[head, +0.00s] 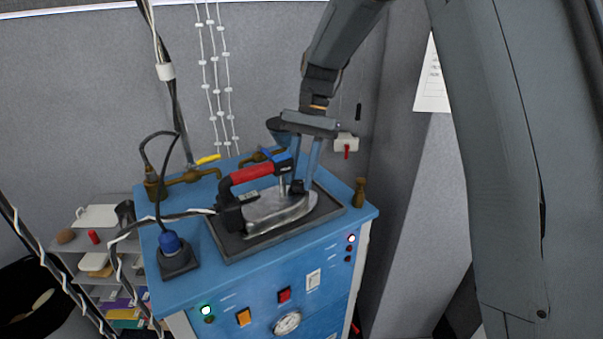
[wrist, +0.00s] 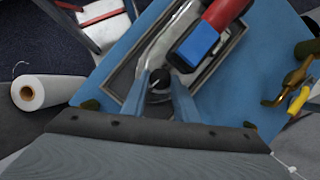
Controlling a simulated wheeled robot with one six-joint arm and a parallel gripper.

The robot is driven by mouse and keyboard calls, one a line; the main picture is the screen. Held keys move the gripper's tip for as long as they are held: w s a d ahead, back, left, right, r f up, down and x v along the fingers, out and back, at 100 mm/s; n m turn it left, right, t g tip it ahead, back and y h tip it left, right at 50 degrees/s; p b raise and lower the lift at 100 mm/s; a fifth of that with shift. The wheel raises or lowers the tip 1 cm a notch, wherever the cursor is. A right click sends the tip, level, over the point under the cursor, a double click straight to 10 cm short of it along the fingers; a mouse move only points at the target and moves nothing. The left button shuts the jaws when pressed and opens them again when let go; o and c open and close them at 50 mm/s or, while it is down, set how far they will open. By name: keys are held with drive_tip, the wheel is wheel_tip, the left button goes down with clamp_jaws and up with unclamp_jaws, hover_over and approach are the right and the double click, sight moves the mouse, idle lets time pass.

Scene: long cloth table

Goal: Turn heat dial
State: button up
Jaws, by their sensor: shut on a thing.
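A steam iron with a red and black handle (head: 252,174) and a silver body (head: 268,215) rests on a dark tray (head: 229,249) on top of the blue cabinet. The heat dial (head: 297,187) is a small black knob near the front of the iron. My gripper (head: 302,181) reaches down from above with its fingers around the dial. In the wrist view the dial (wrist: 158,84) sits between the fingertips of my gripper (wrist: 160,80), which is shut on it. The dial's markings cannot be read.
The blue cabinet's top (head: 186,286) also bears a socket with a blue plug (head: 171,244), brass pipes with a yellow lever (head: 208,160), and a small brass piece (head: 359,192). A shelf (head: 66,245) stands left.

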drive_tip(key=shift+w+a+n+h, duration=0.15)
drive_tip(key=shift+n+h, duration=0.25)
drive_tip(key=shift+n, duration=0.8)
drive_tip(key=shift+g, duration=0.3)
drive_tip(key=o, duration=1.1)
drive_tip(key=shift+c, duration=0.2)
drive_tip(key=b+v, duration=0.3)
drive_tip(key=v, duration=0.4)
drive_tip(key=shift+r, duration=0.45)
